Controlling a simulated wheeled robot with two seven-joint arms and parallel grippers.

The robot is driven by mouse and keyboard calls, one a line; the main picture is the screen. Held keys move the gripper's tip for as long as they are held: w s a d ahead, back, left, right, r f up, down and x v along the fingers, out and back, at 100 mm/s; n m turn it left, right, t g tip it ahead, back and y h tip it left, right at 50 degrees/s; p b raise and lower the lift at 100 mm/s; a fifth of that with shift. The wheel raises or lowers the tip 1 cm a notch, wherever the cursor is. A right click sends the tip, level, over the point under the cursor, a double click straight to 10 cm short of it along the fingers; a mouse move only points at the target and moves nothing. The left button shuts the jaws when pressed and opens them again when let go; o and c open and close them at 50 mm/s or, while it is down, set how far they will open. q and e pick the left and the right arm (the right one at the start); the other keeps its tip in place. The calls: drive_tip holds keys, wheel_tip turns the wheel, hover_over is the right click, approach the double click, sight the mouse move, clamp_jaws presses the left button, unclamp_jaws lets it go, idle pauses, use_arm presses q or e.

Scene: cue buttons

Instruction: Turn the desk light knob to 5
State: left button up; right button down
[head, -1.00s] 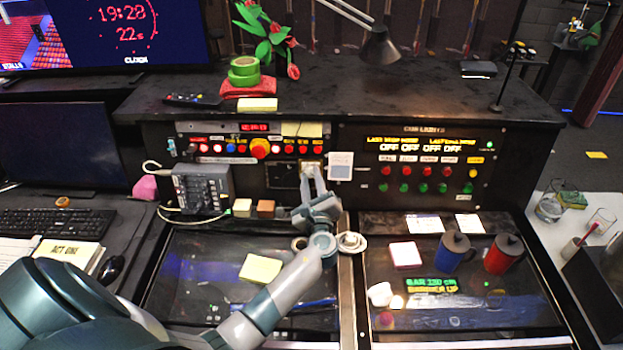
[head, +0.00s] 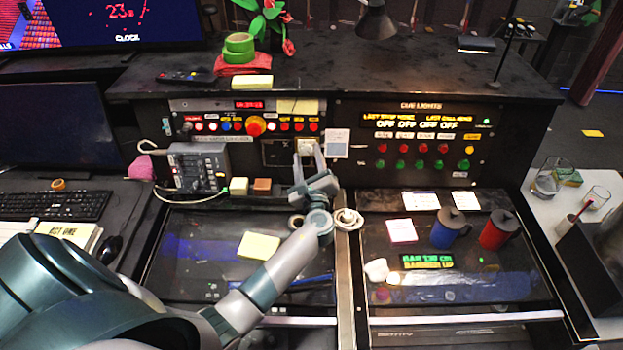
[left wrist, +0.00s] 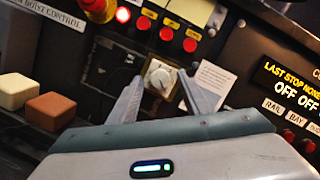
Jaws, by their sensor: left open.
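The desk light knob (left wrist: 160,77) is a pale round dial on a small light square plate, set in the black upright panel. In the left wrist view it sits between and just beyond the tips of my left gripper (left wrist: 156,92). The fingers are open, one on each side of it, and I cannot tell whether either touches it. In the head view my left gripper (head: 307,160) reaches up to the panel, and its fingers partly cover the knob (head: 306,146). The knob's scale is too small to read. My right gripper is not in view.
A white card (head: 336,143) is fixed right of the knob. A red emergency button (head: 255,126) and several small red buttons lie above left. The cue lights panel (head: 421,143) is on the right. A cream block (head: 239,186) and a brown block (head: 262,185) stand below left.

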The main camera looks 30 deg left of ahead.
use_arm(q)
drive_tip(key=b+v, duration=0.6)
drive_tip(key=v, duration=1.1)
drive_tip(key=shift+s+f, duration=0.15)
drive_tip(key=shift+s, duration=0.05)
